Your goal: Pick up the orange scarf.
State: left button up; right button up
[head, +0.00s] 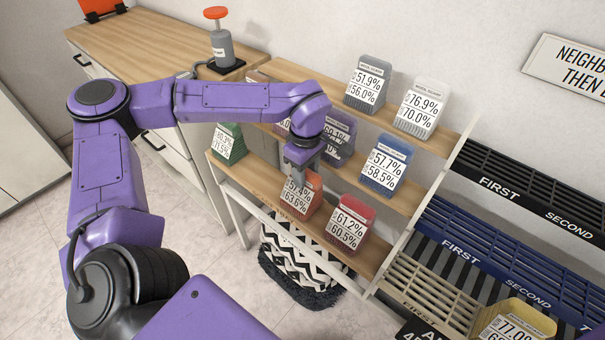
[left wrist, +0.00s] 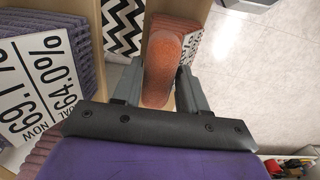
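The orange scarf (head: 314,183) is a folded block with a price label on its front. It stands on the lower wooden shelf in the head view, below my left gripper (head: 302,155). In the left wrist view the scarf's rounded orange top (left wrist: 162,65) lies between the two grey fingers of my left gripper (left wrist: 160,88). The fingers are apart, one on each side of it, with a narrow gap showing near the right finger. The scarf's lower part is hidden in the wrist view. My right gripper is not in view.
A red scarf (head: 358,212) stands to the right on the same shelf, a green one (head: 232,130) to the left. Purple (head: 343,125) and blue (head: 392,147) scarves stand behind. A patterned basket (head: 285,250) is below. Several slatted racks (head: 520,180) stand at right.

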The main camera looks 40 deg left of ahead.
pick_arm(q)
grip_shut()
jog(key=shift+r, duration=0.1)
